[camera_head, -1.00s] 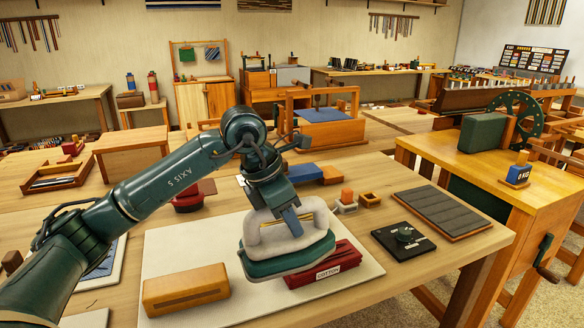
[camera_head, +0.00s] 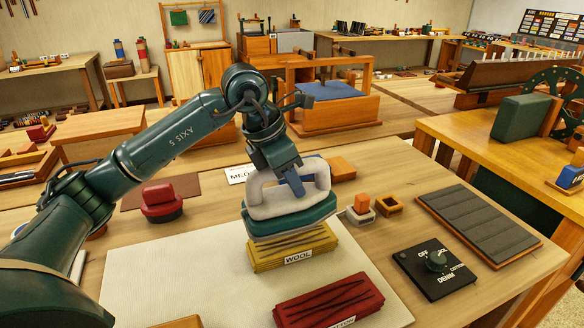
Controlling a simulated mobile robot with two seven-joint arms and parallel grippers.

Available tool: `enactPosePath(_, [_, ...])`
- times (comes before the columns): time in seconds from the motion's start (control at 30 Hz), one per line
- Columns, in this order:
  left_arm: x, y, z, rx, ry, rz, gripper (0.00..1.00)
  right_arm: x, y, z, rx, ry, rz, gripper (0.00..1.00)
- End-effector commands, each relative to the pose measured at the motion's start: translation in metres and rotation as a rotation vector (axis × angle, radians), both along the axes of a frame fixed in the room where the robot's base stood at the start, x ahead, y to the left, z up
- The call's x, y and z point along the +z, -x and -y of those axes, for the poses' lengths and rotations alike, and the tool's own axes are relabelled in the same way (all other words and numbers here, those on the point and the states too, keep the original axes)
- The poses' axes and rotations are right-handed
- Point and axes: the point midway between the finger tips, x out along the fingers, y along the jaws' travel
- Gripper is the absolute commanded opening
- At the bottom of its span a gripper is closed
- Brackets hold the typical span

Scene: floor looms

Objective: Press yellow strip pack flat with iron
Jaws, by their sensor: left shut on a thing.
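The yellow strip pack (camera_head: 284,256), labelled WOOL, lies on the pale pressing mat (camera_head: 170,275). The pack's front face shows below the iron. I cannot tell whether the sole touches the pack or hangs just above it. My left gripper (camera_head: 296,180) is shut on the iron's handle from above. My right gripper is not in view.
A red strip pack (camera_head: 328,302) lies on the mat in front of the yellow one. A black dial plate (camera_head: 435,270) and a grey ribbed board (camera_head: 478,226) are at right. The mat's left side is mostly clear.

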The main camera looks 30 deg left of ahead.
Motion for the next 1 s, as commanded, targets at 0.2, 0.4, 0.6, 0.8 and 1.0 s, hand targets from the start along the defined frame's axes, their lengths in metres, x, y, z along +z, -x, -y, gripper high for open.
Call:
enactPosePath(0.2, [-0.015,0.000,0.000,0.000,0.002,0.005,0.00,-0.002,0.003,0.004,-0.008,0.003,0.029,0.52])
enactPosePath(0.4, [-0.037,0.000,0.000,0.001,0.002,0.005,0.00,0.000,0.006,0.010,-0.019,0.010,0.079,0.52])
enactPosePath(0.6, [-0.052,0.000,0.000,0.001,0.002,0.005,0.00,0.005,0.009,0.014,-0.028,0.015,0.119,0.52])
enactPosePath(0.8, [-0.057,0.000,0.000,0.000,0.002,0.006,0.00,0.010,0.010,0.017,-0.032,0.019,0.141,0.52])
enactPosePath(1.0, [-0.057,0.000,0.000,0.000,0.002,0.006,0.00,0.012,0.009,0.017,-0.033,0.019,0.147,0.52])
